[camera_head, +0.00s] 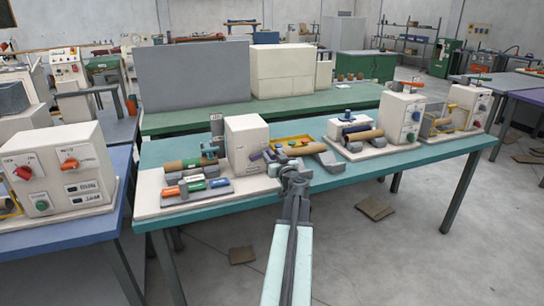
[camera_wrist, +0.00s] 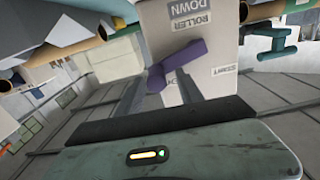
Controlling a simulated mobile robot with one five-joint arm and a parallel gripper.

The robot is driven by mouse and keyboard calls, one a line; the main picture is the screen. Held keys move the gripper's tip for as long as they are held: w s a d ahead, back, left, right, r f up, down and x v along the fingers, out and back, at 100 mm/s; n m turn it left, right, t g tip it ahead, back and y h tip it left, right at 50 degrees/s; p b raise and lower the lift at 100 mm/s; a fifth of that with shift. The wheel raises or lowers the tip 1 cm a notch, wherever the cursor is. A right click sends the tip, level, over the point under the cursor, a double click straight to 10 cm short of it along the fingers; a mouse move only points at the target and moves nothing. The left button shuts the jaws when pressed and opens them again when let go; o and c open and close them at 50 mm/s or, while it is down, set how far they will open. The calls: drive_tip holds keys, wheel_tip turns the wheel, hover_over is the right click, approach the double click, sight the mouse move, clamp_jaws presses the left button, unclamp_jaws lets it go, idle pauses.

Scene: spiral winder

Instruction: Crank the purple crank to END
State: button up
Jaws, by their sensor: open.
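The purple crank (camera_wrist: 183,62) is on the pale face of the winder box (camera_wrist: 205,25) in the wrist view. It lies tilted, its upper end to the right and its lower end to the left. My gripper (camera_wrist: 160,82) is open, with one finger on each side of the crank's lower end; I cannot tell whether they touch it. In the head view, my gripper (camera_head: 291,172) is in front of the winder box (camera_head: 247,145), and a purple bit of the crank (camera_head: 269,156) shows beside it. The END mark is not readable.
The teal table (camera_head: 350,178) carries the winder, with orange, green and blue rollers (camera_head: 195,184) at left. Other machines (camera_head: 402,118) stand to the right. A blue table with a control box (camera_head: 62,170) is at left.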

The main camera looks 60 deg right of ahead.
drive_tip(key=v, duration=0.7)
drive_tip(key=shift+s+a, duration=0.15)
